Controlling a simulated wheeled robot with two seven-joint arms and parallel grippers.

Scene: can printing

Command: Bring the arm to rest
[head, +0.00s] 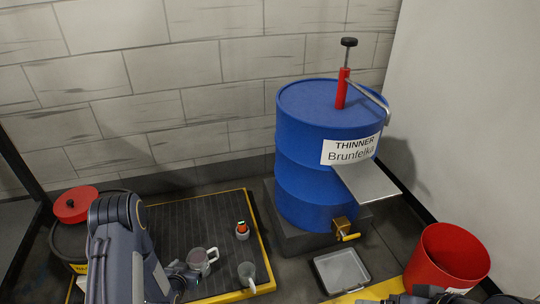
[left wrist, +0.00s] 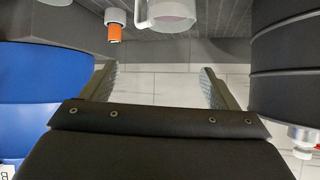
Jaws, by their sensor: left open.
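My left arm comes in from the lower left in the head view. Its gripper (head: 184,274) is low over the dark ribbed mat, close to the left side of a pale mug (head: 207,262); I cannot tell there whether they touch. In the left wrist view the two fingers of this gripper (left wrist: 156,82) stand wide apart with nothing between them. A mug (left wrist: 170,14) and an orange-topped item (left wrist: 115,26) show beyond them at the top edge. Only dark parts of my right arm show at the bottom right of the head view; its jaws cannot be made out.
A blue thinner drum (head: 300,150) with a pump stands behind. A grey tray (head: 342,270), a red bin (head: 448,258) and a red-lidded black container (head: 73,206) stand around.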

